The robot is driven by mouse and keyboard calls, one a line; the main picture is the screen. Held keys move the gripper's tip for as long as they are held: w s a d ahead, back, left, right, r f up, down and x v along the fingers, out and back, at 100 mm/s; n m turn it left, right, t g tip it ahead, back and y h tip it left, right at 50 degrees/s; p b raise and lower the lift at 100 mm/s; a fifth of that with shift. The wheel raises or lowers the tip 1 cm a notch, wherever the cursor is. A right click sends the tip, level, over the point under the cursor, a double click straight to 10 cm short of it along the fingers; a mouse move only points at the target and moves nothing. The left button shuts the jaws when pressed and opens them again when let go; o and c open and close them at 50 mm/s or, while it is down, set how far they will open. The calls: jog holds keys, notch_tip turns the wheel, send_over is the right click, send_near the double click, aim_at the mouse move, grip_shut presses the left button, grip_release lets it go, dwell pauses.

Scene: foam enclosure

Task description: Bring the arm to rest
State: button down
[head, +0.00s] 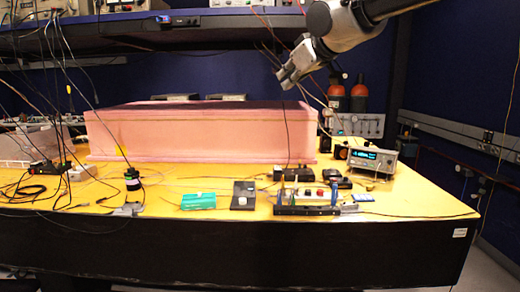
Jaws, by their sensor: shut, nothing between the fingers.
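My gripper (287,79) is in the upper right of the head view, at the end of my arm, which comes in from the top edge. It points down and to the left, and its fingers are shut with nothing held. It is raised above the table and appears in front of the pink foam enclosure's upper right part. The pink foam enclosure (200,135) stands on the yellow table (410,200).
A shelf (230,25) with instruments spans the top. A green box (198,201), a dark box (243,195) and a tool rack (307,210) sit near the front edge. A meter (372,160) stands at right. Cables (70,60) hang at left. Red-topped cylinders (359,93) stand behind.

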jog(key=s+d+f+m+g+h, duration=0.35)
jog(key=s+d+f, duration=0.65)
jog(key=d+f, duration=0.45)
jog(key=s+d+f+m+g+h, duration=0.1)
jog(key=s+d+f+m, duration=0.1)
jog(key=s+d+f, duration=0.3)
jog(key=s+d+f+m+g+h, duration=0.1)
jog(key=s+d+f+m+g, duration=0.1)
jog(key=s+d+f, duration=0.3)
jog(key=s+d+m, duration=0.1)
jog(key=s+d, duration=0.3)
jog(key=s, duration=0.4)
jog(key=shift+s+d+h, duration=0.35)
jog(key=shift+s, duration=0.05)
